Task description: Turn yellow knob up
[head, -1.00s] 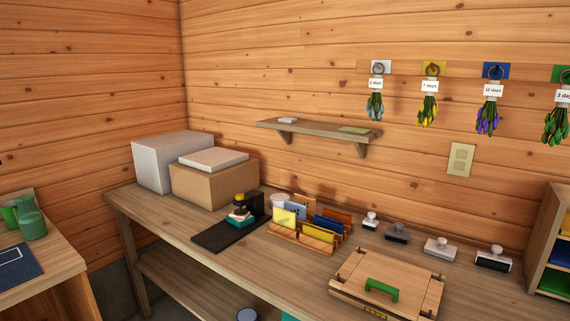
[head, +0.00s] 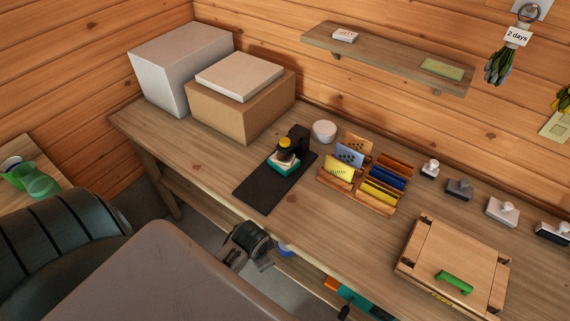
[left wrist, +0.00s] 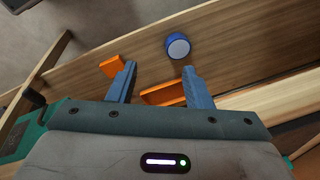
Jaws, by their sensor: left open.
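The yellow knob (head: 285,143) is a small rounded cap on the small black device (head: 298,140), above a teal block (head: 283,165). The device stands at the back of a dark mat on the workbench. My left arm comes in from the lower left of the head view, its wrist low in front of the bench's front edge, well apart from the knob. In the left wrist view my left gripper (left wrist: 160,78) has its two blue-grey fingers spread with nothing gripped between them. The knob does not show in that view. My right gripper is not in view.
A white box (head: 180,70) and a cardboard box (head: 235,105) stand left of the device. A card rack (head: 365,200) and a wooden press with a green handle (head: 454,282) stand to its right. A blue round item (left wrist: 178,46) lies below the gripper. A wall shelf (head: 390,55) overhangs the back.

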